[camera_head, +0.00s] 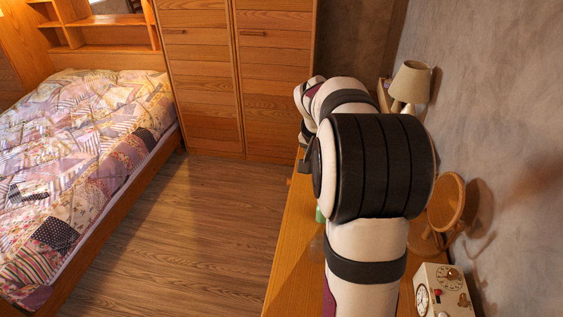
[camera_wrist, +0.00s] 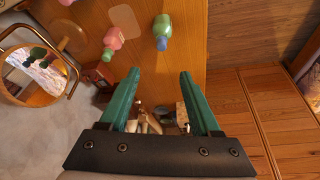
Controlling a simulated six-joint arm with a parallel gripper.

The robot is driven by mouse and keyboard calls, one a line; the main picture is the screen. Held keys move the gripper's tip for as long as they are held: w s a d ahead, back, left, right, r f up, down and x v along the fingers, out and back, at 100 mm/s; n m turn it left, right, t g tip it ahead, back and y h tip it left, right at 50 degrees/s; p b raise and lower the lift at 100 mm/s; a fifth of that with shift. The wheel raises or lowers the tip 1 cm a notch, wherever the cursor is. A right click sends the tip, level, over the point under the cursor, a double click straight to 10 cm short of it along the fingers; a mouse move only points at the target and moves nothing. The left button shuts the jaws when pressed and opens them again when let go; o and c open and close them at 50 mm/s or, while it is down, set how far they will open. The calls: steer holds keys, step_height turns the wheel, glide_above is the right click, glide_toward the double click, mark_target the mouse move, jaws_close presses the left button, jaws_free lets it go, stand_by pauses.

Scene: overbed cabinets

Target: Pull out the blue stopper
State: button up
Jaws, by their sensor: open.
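In the wrist view, a green bottle (camera_wrist: 163,26) stands on the wooden top, and a small blue stopper (camera_wrist: 162,43) seems to show at its near end. A pink bottle (camera_wrist: 113,38) is to its left. My gripper (camera_wrist: 159,72) is open, its two green fingers apart with no object held between them. The green bottle lies ahead of the fingertips, apart from them. In the head view, a bit of green (camera_head: 319,215) shows beside my arm, which hides most of the tabletop and my gripper's fingers.
A round wooden mirror (camera_head: 447,202), a lamp (camera_head: 411,82) and a cream clock box (camera_head: 443,290) stand along the wall on the right. Small items lie beyond the fingers in the wrist view. A bed (camera_head: 80,170) is at left, with bare floor (camera_head: 200,230) between.

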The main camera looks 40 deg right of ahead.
steer(key=x, duration=1.5)
steer(key=shift+w+a+f, duration=0.1)
steer(key=shift+w+f, duration=0.05)
steer(key=shift+f, duration=0.2)
jaws_close()
